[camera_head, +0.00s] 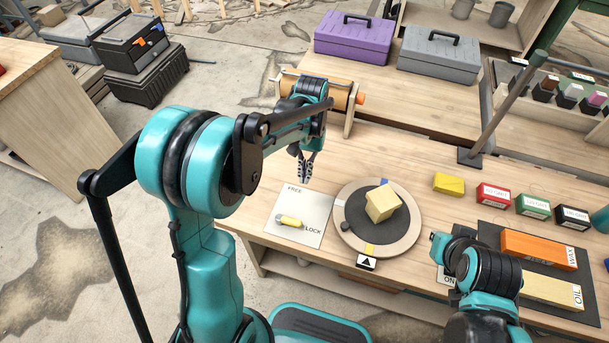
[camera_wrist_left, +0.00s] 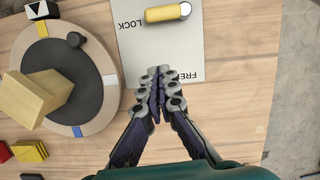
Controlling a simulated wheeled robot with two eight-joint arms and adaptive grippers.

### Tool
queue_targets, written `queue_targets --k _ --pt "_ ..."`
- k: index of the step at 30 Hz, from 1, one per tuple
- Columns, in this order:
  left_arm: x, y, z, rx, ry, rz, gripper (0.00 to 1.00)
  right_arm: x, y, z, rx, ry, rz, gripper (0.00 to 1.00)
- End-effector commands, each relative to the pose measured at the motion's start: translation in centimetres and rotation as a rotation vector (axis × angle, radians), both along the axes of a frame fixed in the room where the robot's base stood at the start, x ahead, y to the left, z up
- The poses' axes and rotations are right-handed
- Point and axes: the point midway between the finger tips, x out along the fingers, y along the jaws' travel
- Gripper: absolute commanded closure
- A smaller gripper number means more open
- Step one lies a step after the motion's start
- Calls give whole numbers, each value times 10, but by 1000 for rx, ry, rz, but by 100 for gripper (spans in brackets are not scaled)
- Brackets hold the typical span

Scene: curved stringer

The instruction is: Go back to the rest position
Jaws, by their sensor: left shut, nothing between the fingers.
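My left gripper (camera_head: 305,172) hangs above the workbench, over the far edge of the white FREE/LOCK plate (camera_head: 313,215). Its fingers are shut and empty. In the left wrist view, the gripper (camera_wrist_left: 160,80) shows its closed fingertips over the FREE end of the plate (camera_wrist_left: 135,45), apart from the yellow lever (camera_wrist_left: 165,13). The lever (camera_head: 290,221) lies at the LOCK end of the plate. My right arm reaches in from the lower right in the head view, and its gripper fingers do not show.
A round turntable (camera_head: 407,238) bearing a pale wood block (camera_head: 381,204) stands right of the plate. A wooden roller (camera_head: 338,94) is behind the left gripper. Grit blocks, orange WAX (camera_head: 538,249) and OIL (camera_head: 550,290) blocks and an upright post (camera_head: 508,100) occupy the right.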

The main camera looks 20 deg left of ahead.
Motion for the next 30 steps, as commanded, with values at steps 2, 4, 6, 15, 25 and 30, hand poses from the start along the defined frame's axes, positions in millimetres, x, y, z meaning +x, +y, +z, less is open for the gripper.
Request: queue_targets --k 2,4,6,15,25,30 --pt "0 0 0 0 0 0 100 0 0 0 0 0 0 100" --pt "0 0 0 0 0 0 100 0 0 0 0 0 0 100" --pt "0 0 0 0 0 0 100 0 0 0 0 0 0 100" --pt "-8 1 12 0 -48 -3 100 0 0 0 0 0 0 100" --pt "-59 5 68 5 -386 -28 100 0 0 0 0 0 0 100" --pt "-88 8 82 13 -576 -44 100 0 0 0 0 0 0 100"
